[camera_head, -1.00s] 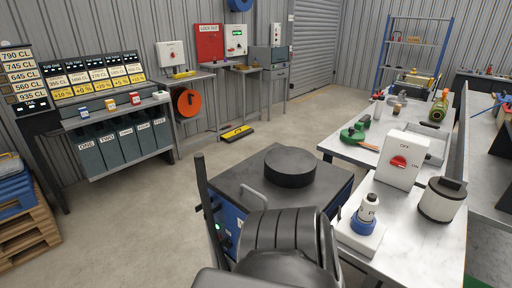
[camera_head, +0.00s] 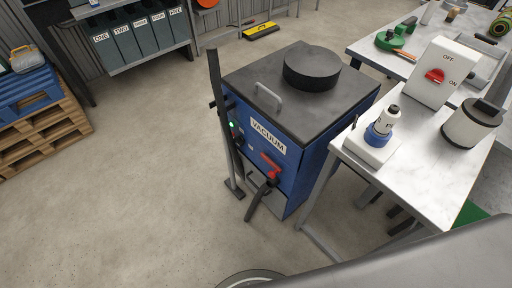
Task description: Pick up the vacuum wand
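The vacuum wand (camera_head: 222,120) is a tall black pole. It stands nearly upright, leaning slightly, against the left side of the blue vacuum (camera_head: 300,125). Its flat black foot (camera_head: 234,189) is at the floor. The vacuum has a dark grey top with a round black lid (camera_head: 311,68), a metal handle (camera_head: 268,97) and a "VACUUM" label (camera_head: 268,135). A red part (camera_head: 270,165) with a short black piece (camera_head: 262,197) hanging below it is on its front. Neither of my grippers shows. A grey part of mine crosses the bottom right.
A white-topped table (camera_head: 420,165) stands close to the vacuum's right, with a switch box (camera_head: 440,72) and a white-and-blue bottle (camera_head: 380,128). A wooden pallet (camera_head: 45,125) is at the left. The concrete floor in front and left of the vacuum is clear.

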